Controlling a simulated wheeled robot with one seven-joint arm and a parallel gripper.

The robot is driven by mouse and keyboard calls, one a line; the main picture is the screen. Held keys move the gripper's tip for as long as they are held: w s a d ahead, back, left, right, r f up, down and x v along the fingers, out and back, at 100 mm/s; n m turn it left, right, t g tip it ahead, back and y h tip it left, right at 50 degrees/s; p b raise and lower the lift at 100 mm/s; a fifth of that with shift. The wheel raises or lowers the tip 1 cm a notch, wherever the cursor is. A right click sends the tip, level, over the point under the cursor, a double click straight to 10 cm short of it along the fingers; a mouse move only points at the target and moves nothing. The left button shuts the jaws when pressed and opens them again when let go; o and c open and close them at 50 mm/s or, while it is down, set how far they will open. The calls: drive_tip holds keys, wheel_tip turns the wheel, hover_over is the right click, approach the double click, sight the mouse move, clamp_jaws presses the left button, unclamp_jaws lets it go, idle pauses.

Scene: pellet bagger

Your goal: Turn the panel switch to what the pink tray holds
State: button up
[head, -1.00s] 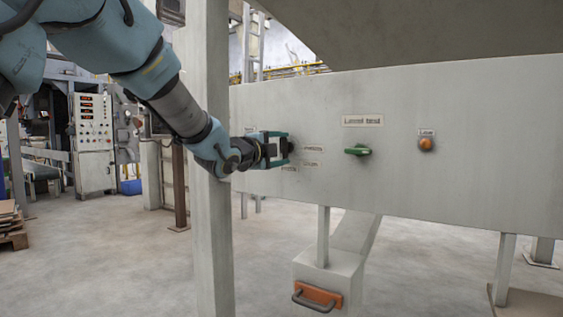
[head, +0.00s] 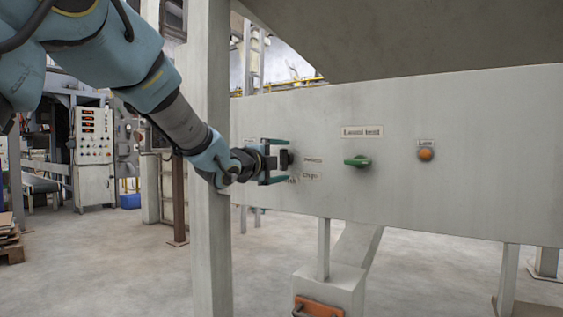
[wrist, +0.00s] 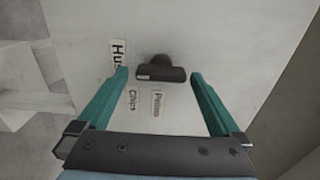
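The panel switch is a black knob (wrist: 161,73) on the grey panel (head: 470,190); it also shows in the head view (head: 290,158). A pale mark sits at the knob's left end in the wrist view, on the side of the partly hidden "Hus…" label (wrist: 117,53). Labels "Chips" (wrist: 132,100) and "Pellets" (wrist: 157,104) lie below it in that view. My gripper (wrist: 160,75) is open, its teal fingers either side of the knob with gaps visible. I cannot tell whether the fingertips reach the panel. The pink tray is not in view.
A green knob (head: 357,161) and an orange lamp (head: 425,154) sit on the panel to the right. A grey post (head: 211,240) stands beside my arm. Below the panel is a chute box with an orange handle plate (head: 318,306).

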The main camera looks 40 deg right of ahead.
drive_tip(key=v, duration=1.1)
drive_tip(key=shift+w, duration=0.1)
idle(0.4)
